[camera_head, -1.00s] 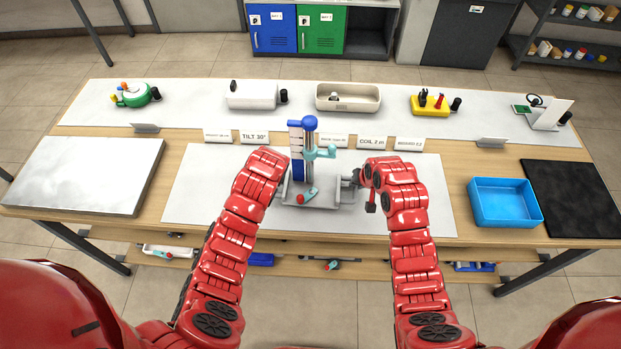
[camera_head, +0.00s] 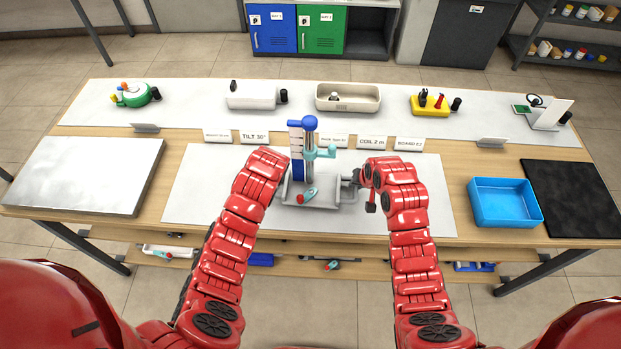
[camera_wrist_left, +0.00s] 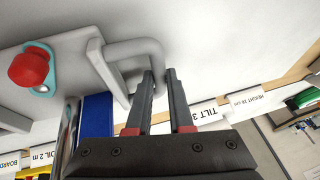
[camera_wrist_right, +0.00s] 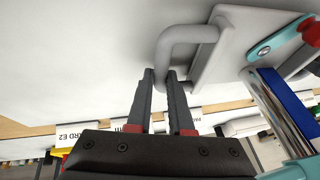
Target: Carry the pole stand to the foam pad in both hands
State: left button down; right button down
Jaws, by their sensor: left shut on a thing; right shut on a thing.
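The pole stand has a grey base (camera_head: 322,196) with a handle on each side, a silver pole, a blue scale plate (camera_head: 297,166), teal clamps and a red knob. It is upright at the middle of the white work mat; I cannot tell whether it touches it. My left gripper (camera_wrist_left: 162,74) is shut on one handle (camera_wrist_left: 134,48). My right gripper (camera_wrist_right: 161,74) is shut on the other handle (camera_wrist_right: 188,34); it also shows in the head view (camera_head: 356,181). A black square mat (camera_head: 572,198) lies far right and a thick grey slab (camera_head: 85,174) far left; which is foam is unclear.
A blue tray (camera_head: 505,203) stands between the white work mat (camera_head: 415,210) and the black mat. Label cards (camera_head: 255,137) stand behind the stand. Several devices, including a beige tray (camera_head: 348,98), line the back strip. The work mat is bare left of my left arm.

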pick_arm(q)
jog(key=shift+r, duration=0.1)
pick_arm(e)
jog(key=shift+r, duration=0.1)
